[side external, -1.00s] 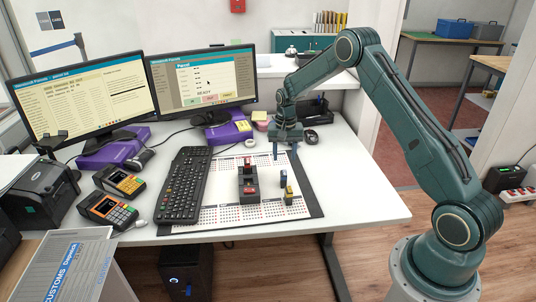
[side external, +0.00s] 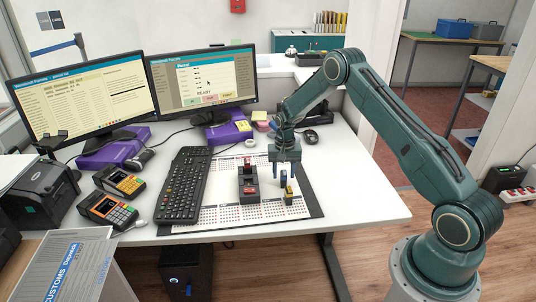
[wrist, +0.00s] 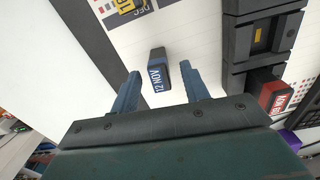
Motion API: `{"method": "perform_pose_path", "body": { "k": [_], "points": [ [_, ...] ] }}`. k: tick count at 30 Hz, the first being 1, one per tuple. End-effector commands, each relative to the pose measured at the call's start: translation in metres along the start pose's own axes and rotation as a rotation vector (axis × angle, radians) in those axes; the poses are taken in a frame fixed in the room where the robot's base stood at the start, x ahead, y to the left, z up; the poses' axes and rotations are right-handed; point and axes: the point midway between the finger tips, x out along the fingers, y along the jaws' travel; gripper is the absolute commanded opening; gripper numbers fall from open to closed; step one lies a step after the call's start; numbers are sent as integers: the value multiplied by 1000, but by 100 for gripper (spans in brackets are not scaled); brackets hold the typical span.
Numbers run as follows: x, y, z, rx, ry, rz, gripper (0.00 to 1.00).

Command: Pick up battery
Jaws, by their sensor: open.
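A black holder (side external: 249,190) lies to the left, with a red-faced block (wrist: 275,96) at one end and a yellow patch in a slot.
The printed mat (side external: 222,216) has a dark border. A black keyboard (side external: 186,184) lies on its left, with card terminals (side external: 107,211) and two monitors (side external: 201,80) beyond. The white desk right of the mat is clear.

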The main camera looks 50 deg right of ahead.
Motion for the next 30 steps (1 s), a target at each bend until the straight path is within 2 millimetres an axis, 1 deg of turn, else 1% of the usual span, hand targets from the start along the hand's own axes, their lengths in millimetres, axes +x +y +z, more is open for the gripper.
{"method": "perform_pose_path", "body": {
  "k": [1,3,7,22,24,26,27,29,30],
  "points": [
    [6,0,0,0,-1,1,45],
    [13,0,0,-1,-1,1,45],
    [19,0,0,-1,1,1,45],
    [19,0,0,-1,1,1,45],
    [19,0,0,-1,1,1,32],
    [19,0,0,-1,1,1,20],
    [19,0,0,-1,1,1,12],
    [19,0,0,-1,1,1,0],
    [19,0,0,-1,1,1,0]
  ]
}}
